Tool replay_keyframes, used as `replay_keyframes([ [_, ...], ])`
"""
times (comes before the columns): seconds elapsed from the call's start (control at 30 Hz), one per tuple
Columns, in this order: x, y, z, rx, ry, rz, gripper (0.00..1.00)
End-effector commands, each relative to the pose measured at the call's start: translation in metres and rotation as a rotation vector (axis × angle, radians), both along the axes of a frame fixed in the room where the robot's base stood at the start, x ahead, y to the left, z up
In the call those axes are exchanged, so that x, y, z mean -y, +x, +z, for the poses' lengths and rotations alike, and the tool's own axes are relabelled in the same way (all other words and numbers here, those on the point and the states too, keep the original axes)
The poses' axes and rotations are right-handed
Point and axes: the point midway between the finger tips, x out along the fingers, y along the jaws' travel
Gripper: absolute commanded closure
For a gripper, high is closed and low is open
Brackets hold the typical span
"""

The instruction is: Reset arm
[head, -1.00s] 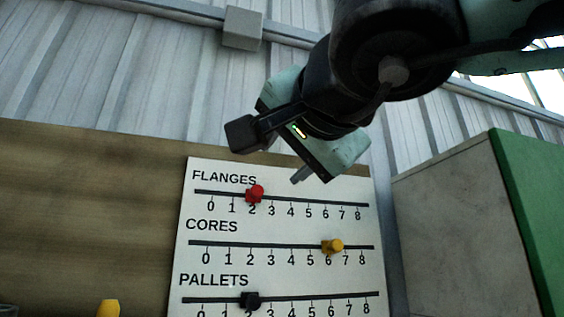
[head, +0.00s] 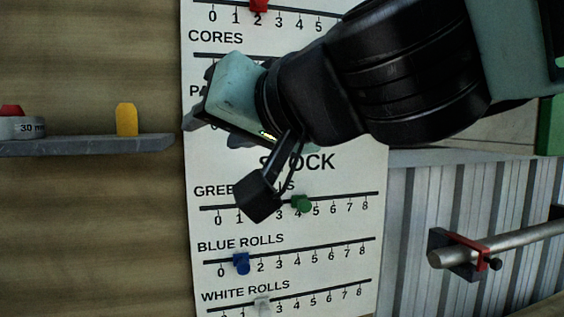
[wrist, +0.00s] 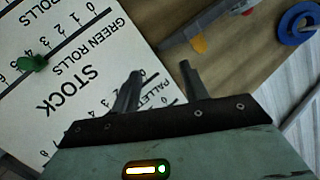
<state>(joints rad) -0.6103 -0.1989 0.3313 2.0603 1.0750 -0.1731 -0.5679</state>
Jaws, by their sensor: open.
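My gripper (head: 196,108) is in front of the white slider board (head: 350,275) in the head view, over the CORES and PALLETS rows, which it partly hides. In the wrist view my gripper (wrist: 158,80) shows two grey fingers spread apart with nothing between them. The board carries a red slider (head: 258,6) at 2 on the top row, a green slider (head: 301,204) near 4 on GREEN ROLLS, a blue slider (head: 241,263) near 1 on BLUE ROLLS and a pale slider (head: 262,306) near 2 on WHITE ROLLS. The green slider also shows in the wrist view (wrist: 32,63).
A grey shelf (head: 90,145) at left holds a yellow piece (head: 126,119) and a roll marked 30 mm (head: 22,128) with a red top. A metal bar (head: 500,247) with a red clamp juts in at right. A blue ring (wrist: 297,24) shows in the wrist view.

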Motion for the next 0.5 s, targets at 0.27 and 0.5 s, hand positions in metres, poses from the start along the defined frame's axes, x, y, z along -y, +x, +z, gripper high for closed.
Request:
replay_keyframes([
  [0.27,0.039,-0.040,-0.192,-0.296,-0.410,0.213,0.55],
  [0.5,0.128,-0.094,-0.316,-0.603,-0.770,0.285,0.55],
])
